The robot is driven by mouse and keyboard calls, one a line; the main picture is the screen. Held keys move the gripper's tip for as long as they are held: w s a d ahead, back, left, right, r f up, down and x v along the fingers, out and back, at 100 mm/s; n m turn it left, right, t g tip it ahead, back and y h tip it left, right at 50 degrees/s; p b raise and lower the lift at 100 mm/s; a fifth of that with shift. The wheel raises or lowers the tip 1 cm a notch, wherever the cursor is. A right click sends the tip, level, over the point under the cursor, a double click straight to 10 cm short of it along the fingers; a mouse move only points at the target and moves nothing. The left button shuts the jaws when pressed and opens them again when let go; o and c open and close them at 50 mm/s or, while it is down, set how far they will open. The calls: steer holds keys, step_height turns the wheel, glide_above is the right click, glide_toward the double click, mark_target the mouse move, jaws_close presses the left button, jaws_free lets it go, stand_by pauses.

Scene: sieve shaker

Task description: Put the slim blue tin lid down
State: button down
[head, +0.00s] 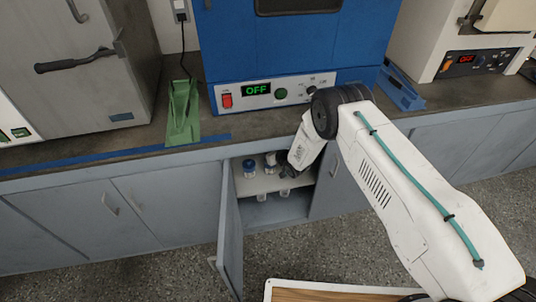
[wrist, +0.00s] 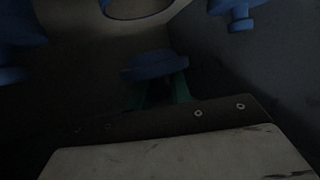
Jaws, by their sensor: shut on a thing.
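The slim blue tin lid (wrist: 153,66) shows dimly in the wrist view, at the tips of my gripper (wrist: 160,90). My gripper is shut on it. In the head view my gripper (head: 289,172) reaches into the open cabinet under the counter, at shelf height. The lid cannot be made out in the head view. Whether the lid touches the shelf (head: 255,184) is too dark to tell.
A blue-topped jar (head: 249,168) stands on the shelf, left of my gripper, with another close beside it. The wrist view shows blue pieces around the lid, at left (wrist: 15,55) and upper right (wrist: 236,12). The open cabinet door (head: 230,235) bounds the left side.

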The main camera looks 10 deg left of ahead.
steer(key=shift+s+d+f, duration=0.1)
steer(key=shift+s+f, duration=0.05)
steer(key=shift+f, duration=1.5)
steer(key=shift+f, duration=0.25)
steer(key=shift+f, duration=0.25)
steer(key=c, duration=1.3)
jaws_free()
steer(key=shift+r, duration=0.2)
steer(key=v, duration=1.2)
steer(key=shift+r, duration=0.35)
